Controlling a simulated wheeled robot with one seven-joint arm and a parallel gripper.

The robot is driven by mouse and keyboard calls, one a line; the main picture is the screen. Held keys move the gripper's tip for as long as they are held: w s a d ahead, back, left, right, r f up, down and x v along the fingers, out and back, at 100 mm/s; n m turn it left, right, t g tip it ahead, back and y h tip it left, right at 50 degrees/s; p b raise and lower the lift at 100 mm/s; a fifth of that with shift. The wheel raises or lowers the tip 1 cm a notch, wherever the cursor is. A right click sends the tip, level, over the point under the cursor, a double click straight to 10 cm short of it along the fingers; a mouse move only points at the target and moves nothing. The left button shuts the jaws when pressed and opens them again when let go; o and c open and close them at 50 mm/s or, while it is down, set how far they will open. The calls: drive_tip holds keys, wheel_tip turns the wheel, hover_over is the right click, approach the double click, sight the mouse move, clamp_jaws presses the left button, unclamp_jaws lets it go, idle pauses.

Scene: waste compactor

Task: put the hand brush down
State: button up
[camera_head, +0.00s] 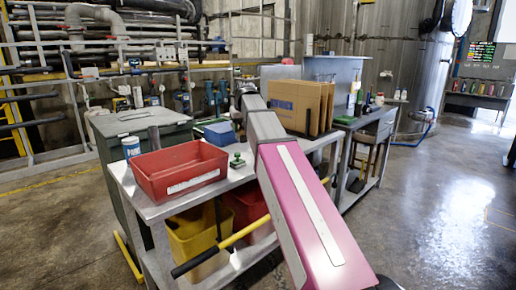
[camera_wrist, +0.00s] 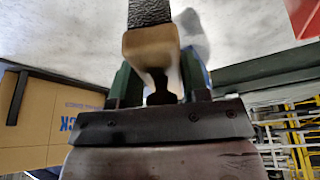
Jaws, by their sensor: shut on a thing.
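My gripper (camera_wrist: 157,90) shows in the wrist view, with its green fingers shut on the hand brush. The brush's light wooden body (camera_wrist: 150,48) sits between the fingers, and its dark bristly part (camera_wrist: 150,12) reaches to the top edge of the picture. A pale grey surface lies behind the brush; I cannot tell whether the brush touches it. In the head view my arm reaches over the metal workbench (camera_head: 152,211), and I cannot make out the gripper or the brush there.
A red tray (camera_head: 180,170) is at the bench's left, beside a white-and-blue can (camera_head: 131,147). A blue object (camera_head: 220,132) and a small green object (camera_head: 237,160) lie near my arm. A cardboard box (camera_head: 300,102) stands right. Yellow and red bins (camera_head: 193,238) (camera_head: 246,207) are below.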

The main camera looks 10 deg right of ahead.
drive_tip(key=shift+w+d+f, duration=0.15)
drive_tip(key=shift+d+f, duration=1.85)
drive_tip(key=shift+f, duration=0.2)
drive_tip(key=shift+w+d+f, duration=0.15)
drive_tip(key=shift+d+f, duration=1.8)
drive_tip(key=shift+f, duration=0.2)
drive_tip(key=o, duration=1.2)
drive_tip(key=shift+f, duration=0.1)
drive_tip(key=v, duration=1.2)
